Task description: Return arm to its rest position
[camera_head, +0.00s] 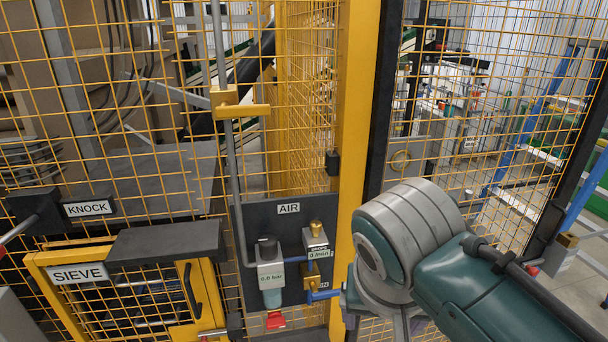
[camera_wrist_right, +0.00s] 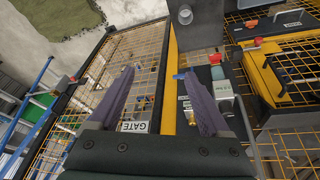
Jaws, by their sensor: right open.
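My right arm (camera_head: 420,240), teal and grey, reaches in from the lower right of the head view, in front of the yellow mesh fence. My right gripper (camera_wrist_right: 158,70) shows in the wrist view as two purple fingers spread wide apart with nothing between them. The fingers overlap the fence and yellow post in that view; how far they are from these I cannot tell. In the head view the arm hides most of the right gripper. My left gripper is in neither view.
A dark AIR panel (camera_head: 288,225) carries a regulator (camera_head: 271,272) with a red tip, beside the yellow post (camera_head: 356,110) left of my arm. The SIEVE door (camera_head: 40,262) and KNOCK box (camera_head: 36,210) are at left. Pale floor (camera_wrist_right: 130,12) lies beyond the fence.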

